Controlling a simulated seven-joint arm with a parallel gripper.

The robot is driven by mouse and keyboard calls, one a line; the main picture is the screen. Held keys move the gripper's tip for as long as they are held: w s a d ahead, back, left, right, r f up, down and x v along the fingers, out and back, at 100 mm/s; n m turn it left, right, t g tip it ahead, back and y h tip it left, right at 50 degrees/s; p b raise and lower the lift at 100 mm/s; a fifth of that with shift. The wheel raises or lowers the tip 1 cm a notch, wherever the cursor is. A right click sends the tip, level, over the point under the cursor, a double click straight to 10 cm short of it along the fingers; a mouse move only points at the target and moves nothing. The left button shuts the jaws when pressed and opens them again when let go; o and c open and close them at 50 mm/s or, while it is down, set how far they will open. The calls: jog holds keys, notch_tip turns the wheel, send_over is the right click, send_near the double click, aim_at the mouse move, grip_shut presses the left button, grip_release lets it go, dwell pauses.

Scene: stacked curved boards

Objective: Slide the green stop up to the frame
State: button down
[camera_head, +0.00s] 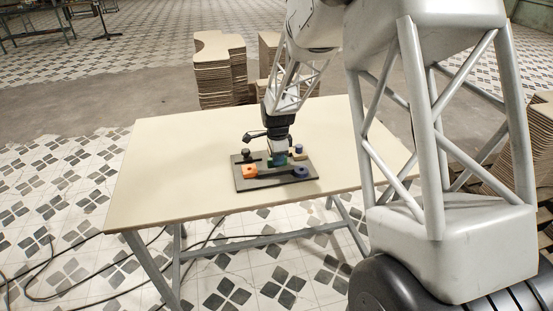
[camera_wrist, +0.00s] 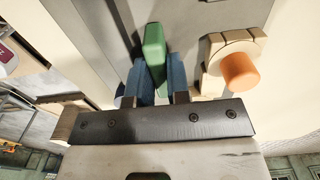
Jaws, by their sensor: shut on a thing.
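The green stop (camera_wrist: 154,48) is a green block between the two blue fingers of my gripper (camera_wrist: 156,78) in the wrist view. My gripper is shut on it, and its upper end sticks out past the fingertips. In the head view my gripper (camera_head: 279,158) is low over a dark board (camera_head: 262,184) on the table, and it mostly hides the stop there. I cannot tell which part is the frame, nor whether the stop touches it.
The pale table (camera_head: 165,180) is clear around the board.

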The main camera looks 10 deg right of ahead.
aim_at(280, 168)
jog(key=shift+s, duration=1)
jog(key=shift+s, duration=0.2)
jog(key=shift+s, duration=0.45)
jog(key=c, duration=1.1)
grip_release()
jog(key=shift+r, duration=3.55)
